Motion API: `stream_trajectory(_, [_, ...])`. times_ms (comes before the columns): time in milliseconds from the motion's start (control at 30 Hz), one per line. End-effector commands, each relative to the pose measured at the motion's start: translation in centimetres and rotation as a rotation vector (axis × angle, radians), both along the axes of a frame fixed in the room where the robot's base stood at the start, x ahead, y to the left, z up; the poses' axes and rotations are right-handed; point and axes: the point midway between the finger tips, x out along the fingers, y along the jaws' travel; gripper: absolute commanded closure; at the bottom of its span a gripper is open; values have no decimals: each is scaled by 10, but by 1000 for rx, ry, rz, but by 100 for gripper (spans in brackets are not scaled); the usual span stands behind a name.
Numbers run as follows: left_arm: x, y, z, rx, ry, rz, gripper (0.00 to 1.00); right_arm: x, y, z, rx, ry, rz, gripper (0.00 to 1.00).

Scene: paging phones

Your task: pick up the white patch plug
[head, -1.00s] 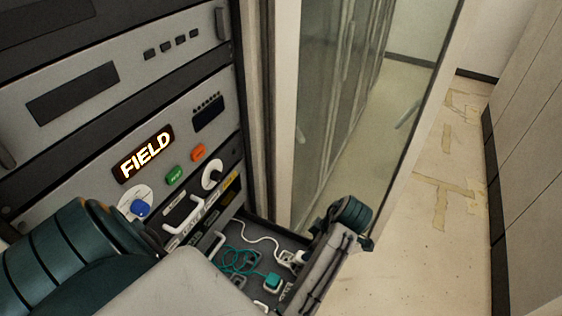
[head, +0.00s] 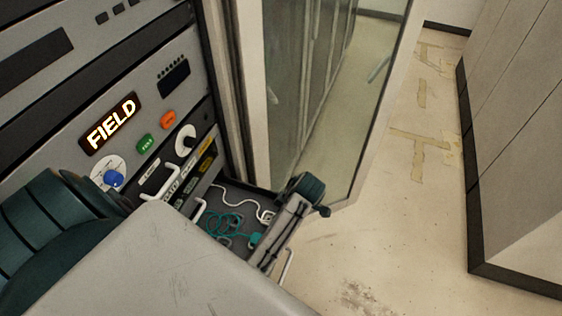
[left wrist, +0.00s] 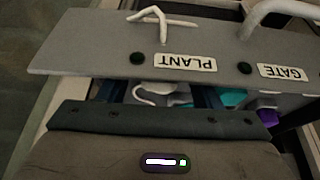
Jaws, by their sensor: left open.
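In the left wrist view a white piece (left wrist: 170,88), which looks like the white patch plug, shows partly under a grey panel edge with a white cord loop beside it. My left gripper (left wrist: 160,94) is open, with dark fingers on either side of the white piece. The panel hides the fingertips, so I cannot tell whether they touch it. In the head view the white cord (head: 250,203) lies in the drawer (head: 236,187); my arm hides the plug end and the gripper jaws there. My right gripper is not in view.
A teal cord (head: 222,226) lies coiled in the drawer; teal and purple pieces (left wrist: 266,116) show at right in the wrist view. The grey panel (left wrist: 95,42) carries PLANT and GATE labels and white handles. The rack (head: 60,110) shows FIELD. Floor (head: 400,240) at right is clear.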

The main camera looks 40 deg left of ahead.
Motion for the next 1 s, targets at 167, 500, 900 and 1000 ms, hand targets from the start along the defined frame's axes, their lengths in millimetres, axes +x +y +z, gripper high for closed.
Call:
stream_trajectory(167, [0,0,-1,0,0,0,42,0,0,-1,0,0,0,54])
stream_trajectory(500, [0,0,0,0,-1,0,94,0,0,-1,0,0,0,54])
stream_trajectory(900, [1,-1,29,-1,-7,0,94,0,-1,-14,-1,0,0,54])
stream_trajectory(1000, [2,-1,52,-1,-8,1,94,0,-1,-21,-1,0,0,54])
